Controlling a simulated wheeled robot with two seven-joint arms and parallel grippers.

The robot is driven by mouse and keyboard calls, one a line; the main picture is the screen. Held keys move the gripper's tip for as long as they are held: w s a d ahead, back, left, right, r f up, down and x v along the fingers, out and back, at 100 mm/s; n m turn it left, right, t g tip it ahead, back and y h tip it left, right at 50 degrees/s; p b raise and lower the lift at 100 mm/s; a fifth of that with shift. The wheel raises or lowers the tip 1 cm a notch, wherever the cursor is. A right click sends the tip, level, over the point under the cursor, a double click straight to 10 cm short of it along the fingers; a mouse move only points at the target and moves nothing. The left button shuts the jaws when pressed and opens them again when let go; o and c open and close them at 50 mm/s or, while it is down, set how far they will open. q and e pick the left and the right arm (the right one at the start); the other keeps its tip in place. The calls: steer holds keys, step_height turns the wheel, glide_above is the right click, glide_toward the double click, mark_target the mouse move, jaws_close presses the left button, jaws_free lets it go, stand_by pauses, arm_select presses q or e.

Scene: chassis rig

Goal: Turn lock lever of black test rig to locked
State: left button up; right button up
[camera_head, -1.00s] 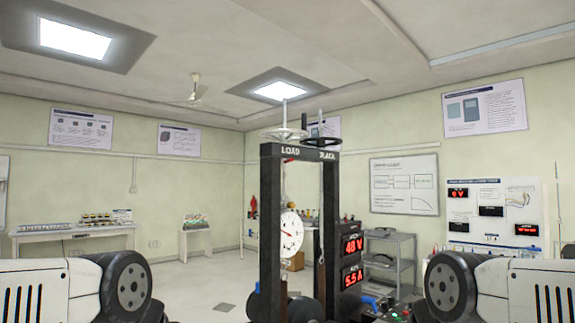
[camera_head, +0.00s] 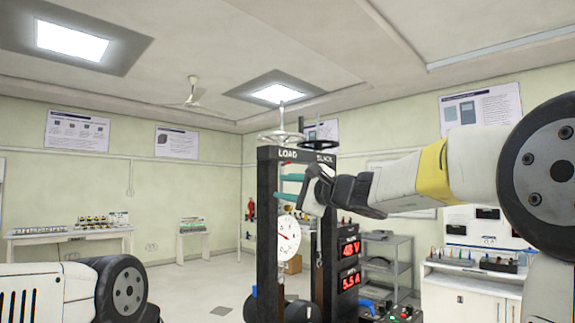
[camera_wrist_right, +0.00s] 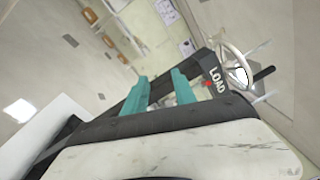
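The black test rig (camera_head: 266,230) stands upright in the middle of the head view. It has LOAD and SLACK labels on its top beam, a white dial gauge (camera_head: 288,235) and red number displays. My right gripper (camera_head: 290,187) reaches in from the right at the upper part of the frame, below the beam. Its two teal fingers are apart, with nothing seen between them. In the right wrist view the open fingers (camera_wrist_right: 158,92) point toward the beam beside the LOAD label. A small red part (camera_wrist_right: 208,84) shows there; I cannot tell whether it is the lock lever. My left gripper is out of view.
A handwheel (camera_head: 282,137) sits above the rig's beam; it also shows in the wrist view (camera_wrist_right: 236,66). A grey shelf (camera_head: 388,262) and a white cabinet (camera_head: 470,298) stand to the right. Open floor lies to the left.

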mark_target(288, 163)
steer(key=w+r+m+t, duration=0.1)
steer(key=w+r+m, duration=0.1)
steer(key=w, duration=0.3)
steer(key=w+r+m+t+h, duration=0.1)
steer(key=w+r+m+t, duration=0.1)
steer(key=w+r+m, duration=0.1)
steer(key=w+r+m+t, duration=0.1)
steer(key=w+r+m, duration=0.1)
steer(key=w, duration=0.4)
steer(key=shift+w+d+r+h, duration=0.3)
steer(key=shift+w+d+h, duration=0.05)
steer(key=shift+h, duration=0.05)
jaws_close()
stand_by(0.7)
